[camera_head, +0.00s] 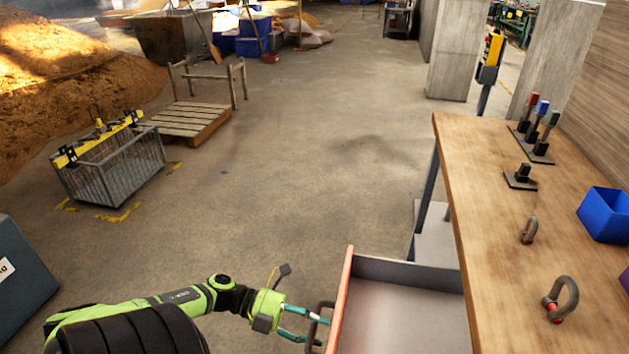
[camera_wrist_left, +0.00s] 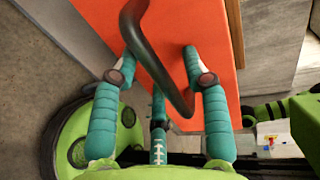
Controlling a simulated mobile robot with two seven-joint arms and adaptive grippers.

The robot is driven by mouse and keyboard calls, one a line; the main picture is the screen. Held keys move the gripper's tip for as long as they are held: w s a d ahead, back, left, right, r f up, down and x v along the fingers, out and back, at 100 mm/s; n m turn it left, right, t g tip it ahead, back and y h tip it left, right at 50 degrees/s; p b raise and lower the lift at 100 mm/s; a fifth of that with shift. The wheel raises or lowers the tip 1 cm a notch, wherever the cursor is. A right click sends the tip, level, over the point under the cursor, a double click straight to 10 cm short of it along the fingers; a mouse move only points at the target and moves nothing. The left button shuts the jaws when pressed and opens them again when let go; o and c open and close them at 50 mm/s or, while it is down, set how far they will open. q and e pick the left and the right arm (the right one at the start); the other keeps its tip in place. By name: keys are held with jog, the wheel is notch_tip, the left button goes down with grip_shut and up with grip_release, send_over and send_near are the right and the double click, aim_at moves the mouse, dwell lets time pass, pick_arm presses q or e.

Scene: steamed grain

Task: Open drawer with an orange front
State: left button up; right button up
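The drawer with the orange front (camera_head: 340,303) sticks out from under the wooden workbench, its grey inside showing empty in the head view. Its orange face (camera_wrist_left: 218,100) fills the middle of the left wrist view. A dark curved handle (camera_wrist_left: 160,62) stands out from it. My left gripper (camera_head: 320,331) is at this handle, its teal fingers spread apart. In the left wrist view the left gripper (camera_wrist_left: 158,62) has the handle running between its fingers; whether they press on it I cannot tell.
The wooden workbench (camera_head: 478,190) on the right carries shackles (camera_head: 561,299), small stands and a blue bin (camera_head: 606,214). A wire crate (camera_head: 112,170) and a wooden pallet (camera_head: 184,121) stand at the left. The concrete floor between is clear.

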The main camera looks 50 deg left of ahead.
pick_arm(q)
jog(key=shift+s, duration=0.1)
jog(key=v, duration=1.2)
dwell(0.4)
